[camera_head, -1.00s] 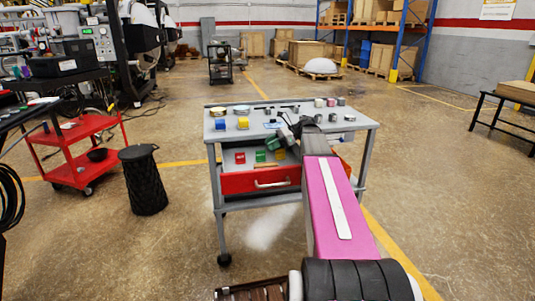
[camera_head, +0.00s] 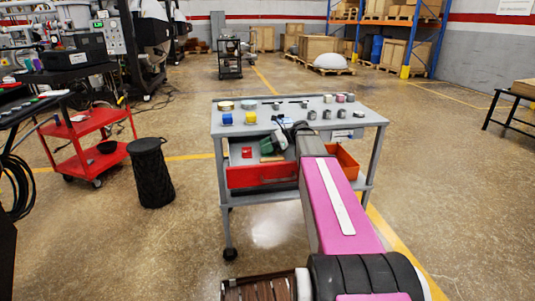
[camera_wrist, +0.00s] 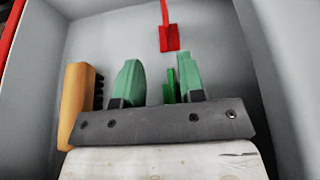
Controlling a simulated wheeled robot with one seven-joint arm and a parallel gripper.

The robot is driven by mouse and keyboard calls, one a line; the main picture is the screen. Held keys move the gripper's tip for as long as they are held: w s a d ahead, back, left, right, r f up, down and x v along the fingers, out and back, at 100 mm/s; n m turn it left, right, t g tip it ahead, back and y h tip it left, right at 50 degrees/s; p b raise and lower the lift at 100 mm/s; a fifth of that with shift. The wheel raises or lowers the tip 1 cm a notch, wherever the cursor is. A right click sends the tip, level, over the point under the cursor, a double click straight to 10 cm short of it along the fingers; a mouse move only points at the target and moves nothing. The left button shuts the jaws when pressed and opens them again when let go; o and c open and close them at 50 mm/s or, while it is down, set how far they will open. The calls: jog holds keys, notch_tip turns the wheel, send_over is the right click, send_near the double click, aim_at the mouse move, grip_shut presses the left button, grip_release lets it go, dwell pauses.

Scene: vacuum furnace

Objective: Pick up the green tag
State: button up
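My gripper (camera_wrist: 158,85) is open inside the drawer, with two green fingertips apart in the wrist view. The green tag (camera_wrist: 170,86) is a narrow green piece between them, close beside the right fingertip; I cannot tell whether it touches. Its lower part is hidden behind the gripper's dark bar. In the head view my gripper (camera_head: 271,143) is over the open red drawer (camera_head: 262,177) of the grey workbench, and I cannot make out the green tag there.
A red tag (camera_wrist: 169,36) lies farther along the drawer floor. A wooden-handled brush with black bristles (camera_wrist: 75,98) is left of my gripper. Drawer walls rise on both sides. Blue and yellow blocks and small metal parts stand on the workbench top (camera_head: 300,125). A black bin (camera_head: 152,172) stands left.

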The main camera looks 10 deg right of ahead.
jog(key=shift+d+f, duration=0.15)
jog(key=shift+f, duration=0.25)
grip_shut()
jog(key=shift+w+r, duration=0.1)
